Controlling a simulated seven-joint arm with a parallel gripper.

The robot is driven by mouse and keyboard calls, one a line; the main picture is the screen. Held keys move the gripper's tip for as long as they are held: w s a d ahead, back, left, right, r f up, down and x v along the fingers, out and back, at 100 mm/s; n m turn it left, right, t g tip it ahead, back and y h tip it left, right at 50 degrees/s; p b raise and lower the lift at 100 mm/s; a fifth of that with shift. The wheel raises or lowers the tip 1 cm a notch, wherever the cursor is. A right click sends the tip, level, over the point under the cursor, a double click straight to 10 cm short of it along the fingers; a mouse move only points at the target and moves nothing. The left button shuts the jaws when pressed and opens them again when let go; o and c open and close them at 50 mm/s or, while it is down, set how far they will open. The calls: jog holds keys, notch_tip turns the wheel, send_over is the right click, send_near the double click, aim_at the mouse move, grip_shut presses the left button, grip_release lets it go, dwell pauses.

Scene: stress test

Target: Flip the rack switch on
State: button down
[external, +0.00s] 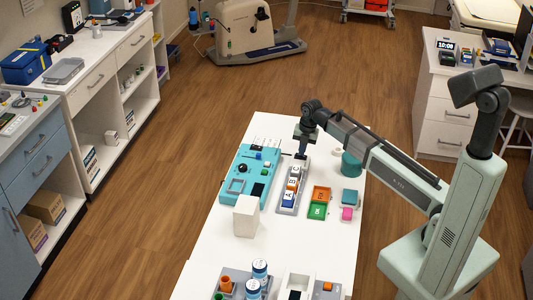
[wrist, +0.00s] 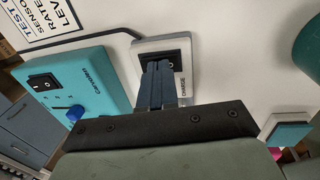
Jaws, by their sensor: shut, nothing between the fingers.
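The rack switch (wrist: 179,48) is a black rocker in a pale frame at the end of the rack, beside the word "CHARGE" in the wrist view. My gripper (wrist: 160,66) is shut and empty. Its dark blue fingers reach over the switch and hide part of the rocker. I cannot tell whether the tips touch it, nor which way the rocker is tipped. In the external view my gripper (external: 301,154) points down at the far end of the grey rack (external: 281,209), which holds a row of coloured blocks.
A turquoise panel (external: 229,200) lies just left of the rack, with its own black rocker switch (wrist: 44,82) and a blue knob (wrist: 75,113). A white block (external: 246,217) stands nearer. Green and orange trays (external: 318,211) and a teal cylinder (external: 351,164) are to the right.

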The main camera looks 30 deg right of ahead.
notch_tip(320, 180, up, 14)
jog(key=s+d, duration=0.1)
jog(key=shift+s+d, duration=0.15)
jog(key=shift+d, duration=0.05)
dwell(0.6)
jog(key=shift+w+a, duration=0.45)
jog(key=f, duration=0.4)
jog(key=w+a+f, duration=0.1)
jog(key=f, duration=0.9)
jog(key=shift+w+a, duration=0.2)
